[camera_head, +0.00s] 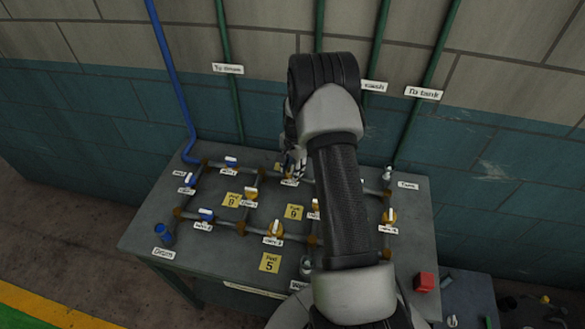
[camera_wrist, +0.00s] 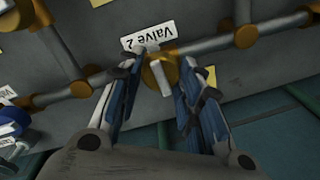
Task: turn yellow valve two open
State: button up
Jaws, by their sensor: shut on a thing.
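Yellow valve two (camera_wrist: 160,72) sits on a grey pipe in the wrist view, beside a white label (camera_wrist: 148,36) reading "Valve 2", seen upside down. Its white handle (camera_wrist: 160,78) lies roughly across the pipe. My gripper (camera_wrist: 155,84) has its blue-padded fingers on either side of the valve and is shut on it; the exact contact on the handle is hard to see. In the head view my gripper (camera_head: 292,165) is low over the back pipe of the bench, and my arm and fingers hide most of the valve.
The grey bench (camera_head: 150,225) carries a pipe grid with other yellow valves, such as one in front (camera_head: 272,232), and blue valves (camera_head: 206,215) at left. A blue cup-like fitting (camera_head: 165,235) stands front left. A red block (camera_head: 424,282) lies at right. Wall pipes rise behind.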

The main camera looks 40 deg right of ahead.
jog(key=n+b, duration=0.1)
jog(key=n, duration=0.3)
jog(key=shift+f+n, duration=0.1)
jog(key=shift+n, duration=0.2)
jog(key=n+b, duration=0.1)
jog(key=n, duration=0.3)
jog(key=shift+n, duration=0.3)
jog(key=n, duration=0.2)
jog(key=n+b, duration=0.1)
jog(key=n, duration=0.1)
jog(key=shift+w+d+g+y, duration=0.1)
jog(key=shift+g+y, duration=0.2)
jog(key=shift+n, duration=2)
jog(key=o, duration=1.1)
